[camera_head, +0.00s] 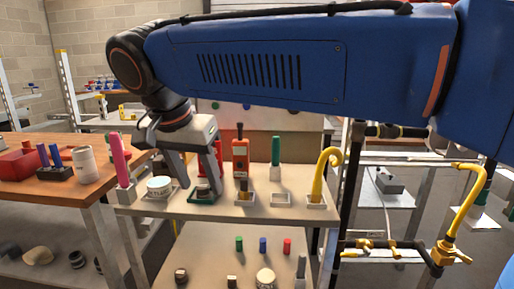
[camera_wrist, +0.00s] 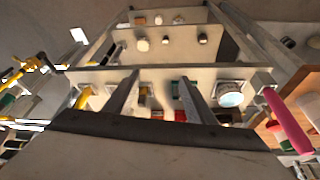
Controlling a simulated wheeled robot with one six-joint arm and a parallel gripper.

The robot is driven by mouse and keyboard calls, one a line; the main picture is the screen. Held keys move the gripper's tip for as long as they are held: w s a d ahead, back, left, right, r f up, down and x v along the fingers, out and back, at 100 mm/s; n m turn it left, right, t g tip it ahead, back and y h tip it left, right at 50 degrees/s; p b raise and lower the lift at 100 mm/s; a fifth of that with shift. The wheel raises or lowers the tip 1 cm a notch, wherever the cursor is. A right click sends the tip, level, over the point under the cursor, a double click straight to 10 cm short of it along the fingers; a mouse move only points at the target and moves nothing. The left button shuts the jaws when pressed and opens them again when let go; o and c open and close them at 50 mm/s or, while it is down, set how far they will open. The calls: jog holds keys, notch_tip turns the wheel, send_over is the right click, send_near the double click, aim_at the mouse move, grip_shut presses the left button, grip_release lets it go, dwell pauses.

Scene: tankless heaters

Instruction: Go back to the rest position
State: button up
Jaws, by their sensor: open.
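My gripper (camera_head: 197,170) hangs from my blue arm in the head view, over the left part of a small shelf table. Its two fingers are apart, pointing down, close to a green tray (camera_head: 205,195) with a dark item in it. In the wrist view my gripper (camera_wrist: 160,82) is also open, with nothing held between the fingers. I cannot tell whether a fingertip touches anything.
The shelf table (camera_head: 225,211) holds a pink marker (camera_head: 120,158), white round tin (camera_head: 159,186), orange meter (camera_head: 240,154), green cylinder (camera_head: 275,150) and yellow hook (camera_head: 325,165). A wooden workbench (camera_head: 50,198) stands left. Yellow piping (camera_head: 460,210) runs at right.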

jog(key=w+d+f+n+y, duration=0.1)
jog(key=d+f, duration=0.3)
jog(key=d, duration=0.8)
jog(key=d+f+n, duration=0.1)
jog(key=d+f, duration=0.3)
jog(key=d, duration=0.8)
jog(key=s+d+f, duration=0.5)
jog(key=d+f, duration=0.2)
jog(key=d, duration=0.1)
jog(key=s+d+f+n, duration=0.1)
jog(key=s+d+f, duration=0.5)
jog(key=d+f, duration=0.2)
jog(key=shift+s+d+t, duration=0.25)
jog(key=shift+d+t, duration=0.15)
jog(key=shift+d, duration=0.05)
